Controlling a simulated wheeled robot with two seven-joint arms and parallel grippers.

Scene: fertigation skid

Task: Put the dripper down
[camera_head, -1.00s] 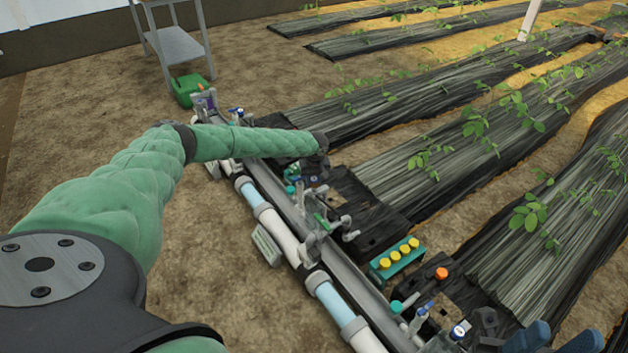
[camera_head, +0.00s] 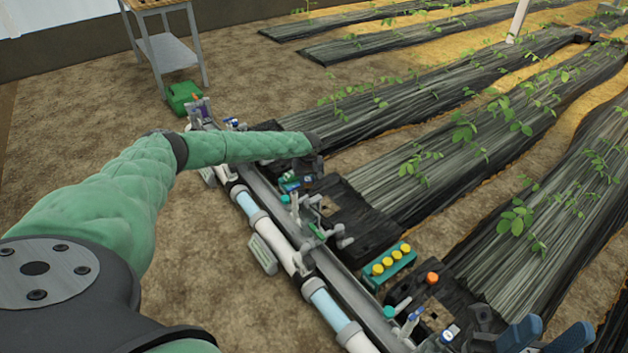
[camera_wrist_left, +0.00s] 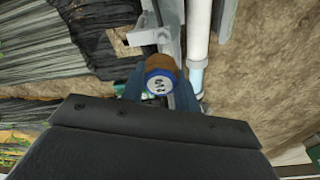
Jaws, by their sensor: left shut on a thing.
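My left gripper (camera_wrist_left: 160,88) is shut on the dripper (camera_wrist_left: 159,82), a round piece with a white, marked face, a blue rim and a brown side. In the wrist view the dripper sits between the two blue fingers, in front of the pipe and rail. In the head view my left arm reaches over the rail, and its end hides most of the gripper and the dripper. Whether the dripper touches anything below cannot be told. My right gripper (camera_head: 556,330) shows at the bottom right edge, its blue fingers apart with nothing visible between them.
A grey rail with white and blue pipe (camera_head: 325,303) runs diagonally, carrying fittings and clamps. A teal block with yellow caps (camera_head: 390,262) and an orange-capped part (camera_head: 432,278) stand beside it. A green box (camera_head: 184,97) lies by a metal cart (camera_head: 172,52). Plant beds fill the right.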

